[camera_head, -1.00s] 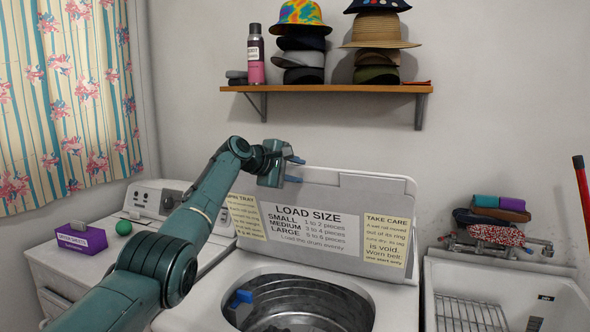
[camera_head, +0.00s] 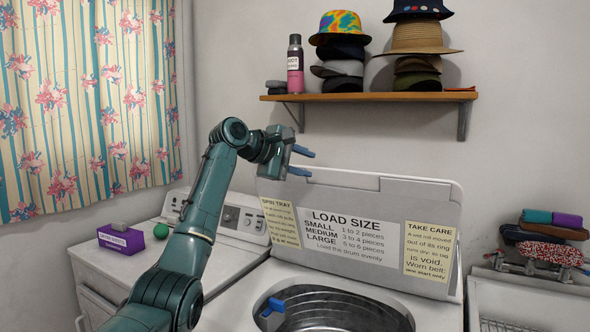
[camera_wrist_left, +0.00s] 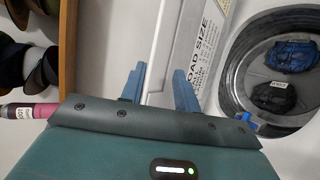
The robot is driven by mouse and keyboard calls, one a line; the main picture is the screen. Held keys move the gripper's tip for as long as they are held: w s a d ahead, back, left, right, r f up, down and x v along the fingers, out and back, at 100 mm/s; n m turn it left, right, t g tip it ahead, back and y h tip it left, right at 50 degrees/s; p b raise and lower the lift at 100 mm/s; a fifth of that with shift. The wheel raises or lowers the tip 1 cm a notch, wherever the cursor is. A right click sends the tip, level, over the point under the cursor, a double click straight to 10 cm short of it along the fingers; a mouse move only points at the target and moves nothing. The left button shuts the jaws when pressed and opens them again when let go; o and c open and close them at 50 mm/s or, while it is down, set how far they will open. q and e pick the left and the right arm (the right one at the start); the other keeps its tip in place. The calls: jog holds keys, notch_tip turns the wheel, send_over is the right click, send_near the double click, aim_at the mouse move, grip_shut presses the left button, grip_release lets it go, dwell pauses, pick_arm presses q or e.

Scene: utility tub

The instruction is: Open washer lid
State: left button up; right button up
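The washer lid (camera_head: 355,190) stands raised and leaning back behind the tub opening, its labelled inner face toward me. The washer drum (camera_head: 335,310) is uncovered below it. My left gripper (camera_head: 305,162) is open and empty, just above the lid's top left edge. In the left wrist view the two blue fingers (camera_wrist_left: 160,88) are spread, with the lid's edge (camera_wrist_left: 172,45) beyond them; whether they touch it I cannot tell. The drum (camera_wrist_left: 275,70) in that view holds dark and blue cloth items (camera_wrist_left: 290,56). My right gripper is not in view.
A shelf (camera_head: 370,97) with hats and a spray can (camera_head: 295,65) is on the wall above. A dryer (camera_head: 225,240) with a purple box (camera_head: 122,240) and a green ball (camera_head: 196,225) is at left. A sink (camera_head: 530,300) with folded cloths (camera_head: 545,240) is at right.

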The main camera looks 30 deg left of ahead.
pick_arm(q)
jog(key=shift+v, duration=1.25)
